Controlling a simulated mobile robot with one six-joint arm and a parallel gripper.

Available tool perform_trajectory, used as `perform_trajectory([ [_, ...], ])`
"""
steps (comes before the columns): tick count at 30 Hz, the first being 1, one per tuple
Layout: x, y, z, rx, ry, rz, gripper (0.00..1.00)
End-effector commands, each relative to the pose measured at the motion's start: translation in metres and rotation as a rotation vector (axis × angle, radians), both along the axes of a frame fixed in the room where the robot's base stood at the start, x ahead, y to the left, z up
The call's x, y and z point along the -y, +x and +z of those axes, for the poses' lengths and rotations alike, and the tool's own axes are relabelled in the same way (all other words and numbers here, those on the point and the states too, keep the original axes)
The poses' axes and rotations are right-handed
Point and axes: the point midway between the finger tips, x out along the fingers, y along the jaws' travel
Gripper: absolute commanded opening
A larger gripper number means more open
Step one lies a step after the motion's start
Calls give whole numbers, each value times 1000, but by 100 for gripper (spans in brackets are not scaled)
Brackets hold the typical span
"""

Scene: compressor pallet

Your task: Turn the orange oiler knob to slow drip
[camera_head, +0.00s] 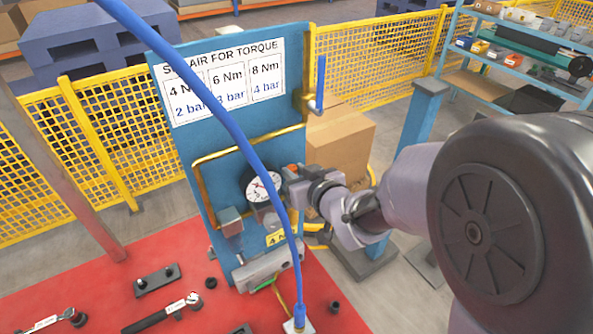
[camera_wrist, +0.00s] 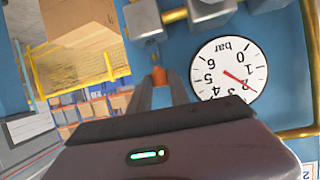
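The orange oiler knob (camera_wrist: 160,77) shows between my fingertips in the wrist view, and no gap shows on either side of it. A bit of the knob (camera_head: 291,170) is also seen in the head view, right of the gauge. My gripper (camera_wrist: 160,83) appears shut on the knob; the fingers hide part of it. In the head view my gripper (camera_head: 293,176) reaches in from the right to the blue panel (camera_head: 190,141). How far the knob is turned cannot be seen.
A round pressure gauge (camera_wrist: 229,69) sits close beside my fingers, its red needle near 2. Yellow pipe (camera_head: 200,190) runs around the panel. A blue hose (camera_head: 220,110) hangs in front. A cardboard box (camera_head: 340,140) stands behind my wrist. Tools lie on the red surface (camera_head: 100,290).

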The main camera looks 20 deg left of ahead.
Motion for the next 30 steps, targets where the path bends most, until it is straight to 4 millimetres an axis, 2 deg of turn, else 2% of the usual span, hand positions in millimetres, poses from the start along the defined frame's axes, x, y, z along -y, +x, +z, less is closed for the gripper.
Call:
perform_trajectory([
  [5,1,1,1,0,0,6,0],
  [16,4,6,4,0,2,267,0],
  [25,3,5,1,1,3,280,0],
  [26,3,5,1,1,3,280,29],
  [27,3,5,1,1,3,280,32],
  [30,3,5,1,0,2,280,32],
])
